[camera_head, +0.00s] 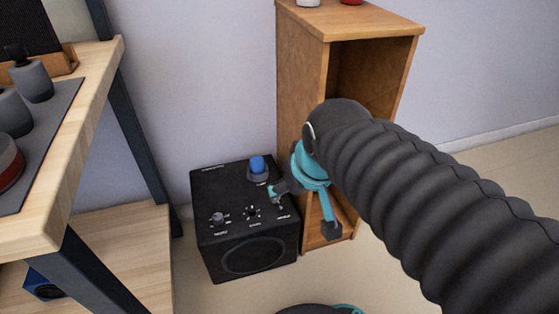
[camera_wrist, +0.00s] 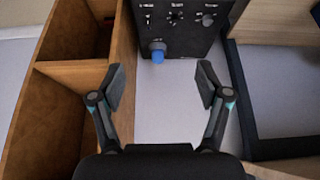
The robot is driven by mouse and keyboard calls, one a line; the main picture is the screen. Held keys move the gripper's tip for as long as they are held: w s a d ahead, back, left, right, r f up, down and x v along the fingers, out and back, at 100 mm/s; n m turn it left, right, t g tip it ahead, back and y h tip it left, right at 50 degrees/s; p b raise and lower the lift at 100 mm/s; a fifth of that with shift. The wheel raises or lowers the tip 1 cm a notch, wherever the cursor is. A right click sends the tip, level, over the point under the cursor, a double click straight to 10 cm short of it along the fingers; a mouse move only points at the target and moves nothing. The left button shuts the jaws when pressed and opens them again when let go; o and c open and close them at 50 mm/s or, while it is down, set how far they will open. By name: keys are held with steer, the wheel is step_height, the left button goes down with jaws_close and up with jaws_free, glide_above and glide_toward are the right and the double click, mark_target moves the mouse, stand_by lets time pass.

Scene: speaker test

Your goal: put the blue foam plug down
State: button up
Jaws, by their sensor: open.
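The blue foam plug (camera_head: 257,164) sits upright in a grey ring on top of the black speaker box (camera_head: 247,222), near its back right edge. In the wrist view the plug (camera_wrist: 158,57) shows just beyond the fingertips, between them from left to right. My gripper (camera_head: 303,211) is open and empty, in front of and to the right of the plug in the head view. In the wrist view my gripper's two fingers (camera_wrist: 161,83) are spread wide, apart from the plug.
A wooden cabinet (camera_head: 300,95) stands close on the right of the speaker; its open compartments (camera_wrist: 48,110) show left in the wrist view. A wooden workbench (camera_head: 95,85) with dark legs and a lower shelf is on the left. Several knobs (camera_head: 218,218) rise from the speaker top.

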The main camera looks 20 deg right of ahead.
steer(key=s, duration=0.3)
steer(key=shift+s+f, duration=0.35)
steer(key=shift+f, duration=0.05)
steer(key=shift+r, duration=0.1)
step_height(320, 180, up, 6)
steer(key=p, duration=0.6)
steer(key=shift+r, duration=0.15)
stand_by(1.2)
